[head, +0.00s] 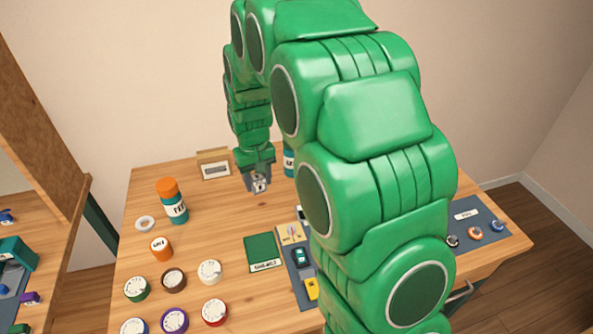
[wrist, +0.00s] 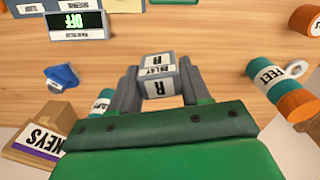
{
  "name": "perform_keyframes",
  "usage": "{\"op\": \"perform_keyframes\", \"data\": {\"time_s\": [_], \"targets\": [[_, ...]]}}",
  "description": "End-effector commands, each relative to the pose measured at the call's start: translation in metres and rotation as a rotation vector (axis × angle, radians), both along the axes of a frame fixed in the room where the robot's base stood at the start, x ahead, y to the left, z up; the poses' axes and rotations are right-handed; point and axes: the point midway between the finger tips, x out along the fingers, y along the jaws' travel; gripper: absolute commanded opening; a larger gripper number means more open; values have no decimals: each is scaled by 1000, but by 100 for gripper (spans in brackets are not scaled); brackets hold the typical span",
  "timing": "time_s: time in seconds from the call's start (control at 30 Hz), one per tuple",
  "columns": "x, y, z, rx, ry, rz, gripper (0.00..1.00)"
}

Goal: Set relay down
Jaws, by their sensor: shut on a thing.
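The relay (wrist: 158,77) is a small grey block with white labels reading "RELAY" and "R". My gripper (wrist: 158,92) is shut on it, with one grey finger on each side. In the head view my gripper (head: 258,180) hangs at the end of my green arm over the back middle of the wooden table (head: 215,225). The relay shows there only as a small pale patch between the fingers. I cannot tell how far it is above the tabletop.
A teal bottle with an orange cap (head: 173,203) stands left of my gripper. Another teal bottle (head: 289,163) is close on its right, partly hidden. A labelled box (head: 214,168) stands behind. A green mat (head: 263,246) and several dials lie nearer; bare wood lies between.

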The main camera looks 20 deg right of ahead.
Motion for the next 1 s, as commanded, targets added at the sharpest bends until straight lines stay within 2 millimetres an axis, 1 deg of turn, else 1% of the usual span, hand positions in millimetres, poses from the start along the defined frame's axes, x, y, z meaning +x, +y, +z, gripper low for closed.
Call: {"op": "perform_keyframes", "data": {"time_s": [0.17, 0.27, 0.37, 0.6, 0.77, 1.0], "targets": [[2, -8, 0, 0, 0, -7, 14], [5, -23, 1, 0, 0, -19, 14], [10, -45, 1, 0, 0, -34, 14], [17, -106, 1, -1, 4, -70, 14], [19, -145, 1, -1, 4, -93, 14], [17, -207, 2, 1, 1, -128, 14]]}}
